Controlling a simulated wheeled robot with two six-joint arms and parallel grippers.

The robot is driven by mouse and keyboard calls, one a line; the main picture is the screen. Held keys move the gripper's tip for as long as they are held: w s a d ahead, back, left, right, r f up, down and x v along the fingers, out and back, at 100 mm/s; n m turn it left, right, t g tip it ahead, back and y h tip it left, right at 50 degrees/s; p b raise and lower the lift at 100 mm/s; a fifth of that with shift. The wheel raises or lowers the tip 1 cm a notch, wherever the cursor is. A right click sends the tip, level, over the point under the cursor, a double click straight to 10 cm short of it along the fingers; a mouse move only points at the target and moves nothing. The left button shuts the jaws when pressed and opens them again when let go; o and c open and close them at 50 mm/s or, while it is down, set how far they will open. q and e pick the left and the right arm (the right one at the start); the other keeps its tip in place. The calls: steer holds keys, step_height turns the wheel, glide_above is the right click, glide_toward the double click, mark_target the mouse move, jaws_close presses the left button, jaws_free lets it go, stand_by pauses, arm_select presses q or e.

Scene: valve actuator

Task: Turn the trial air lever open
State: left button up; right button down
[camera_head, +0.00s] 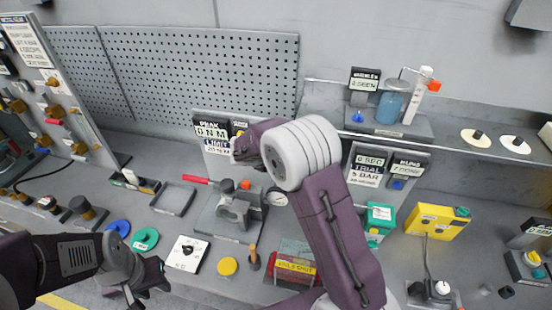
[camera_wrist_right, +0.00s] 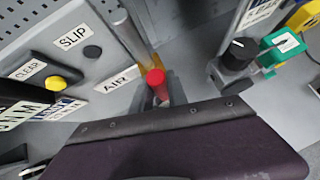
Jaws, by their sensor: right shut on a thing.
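A red-tipped lever (camera_wrist_right: 156,80) stands beside the "AIR" label (camera_wrist_right: 118,78) in the right wrist view. My right gripper (camera_wrist_right: 162,100) is shut on this lever at its red end; the gripper body covers much of the lower part of that view. In the head view my right wrist and forearm hide the lever and the fingertips. My left gripper (camera_head: 146,284) is at the lower left of the head view, empty, with its fingers apart, above the bench front.
A pegboard stands behind.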

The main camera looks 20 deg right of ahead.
steer(key=shift+s+a+f, duration=0.1)
steer(key=shift+s+f, duration=0.05)
steer(key=shift+f, duration=0.15)
steer(key=c, duration=1.3)
jaws_free()
steer(key=shift+r, duration=0.1)
steer(key=shift+a+r, duration=0.15)
steer(key=shift+r, duration=0.1)
steer(key=b+v, duration=0.1)
steer(key=v, duration=0.7)
steer(key=shift+s+a+r, duration=0.15)
steer(key=shift+a+r, duration=0.05)
steer(key=shift+d, duration=0.1)
